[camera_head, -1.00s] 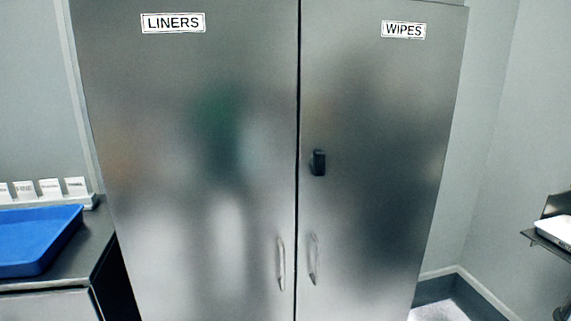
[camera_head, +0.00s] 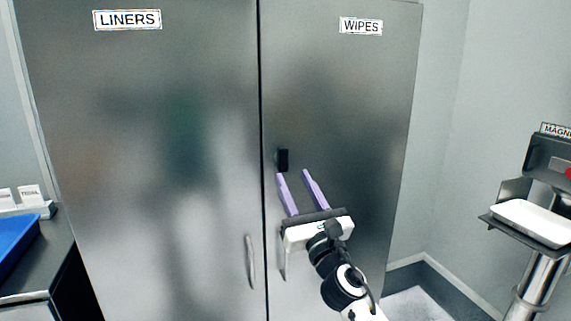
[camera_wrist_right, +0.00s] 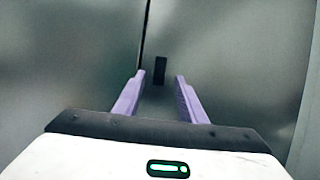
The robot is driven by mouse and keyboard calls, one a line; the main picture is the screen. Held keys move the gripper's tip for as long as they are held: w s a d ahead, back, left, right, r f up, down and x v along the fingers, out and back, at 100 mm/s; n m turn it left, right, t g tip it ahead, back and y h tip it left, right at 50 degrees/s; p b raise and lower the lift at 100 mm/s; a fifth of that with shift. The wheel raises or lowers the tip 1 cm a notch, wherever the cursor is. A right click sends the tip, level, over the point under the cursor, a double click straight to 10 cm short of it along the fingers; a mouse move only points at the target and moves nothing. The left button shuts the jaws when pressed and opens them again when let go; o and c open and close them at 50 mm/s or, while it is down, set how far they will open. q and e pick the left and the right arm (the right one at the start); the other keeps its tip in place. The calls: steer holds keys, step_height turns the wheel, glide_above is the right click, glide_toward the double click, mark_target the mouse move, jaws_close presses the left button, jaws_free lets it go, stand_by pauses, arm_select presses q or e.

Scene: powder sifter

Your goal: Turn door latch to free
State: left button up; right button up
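The door latch (camera_head: 283,160) is a small black upright block on the right cabinet door (camera_head: 345,120), near the seam between the doors. It also shows in the right wrist view (camera_wrist_right: 160,70), beyond and between my fingertips. My right gripper (camera_head: 292,174) is open, with two purple fingers pointing up at the door. Its fingertips are just below the latch in the head view, and the gap between them is empty. I cannot tell whether a fingertip touches the door. My left gripper is not in view.
The left door (camera_head: 140,130) has a vertical handle (camera_head: 250,262); the right door's handle (camera_head: 283,262) is partly hidden by my gripper. A blue tray (camera_head: 14,245) lies on a counter at left. A stand with a white tray (camera_head: 533,222) is at right.

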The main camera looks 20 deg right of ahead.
mark_target(285, 161)
steer(key=x, duration=0.7)
jaws_close()
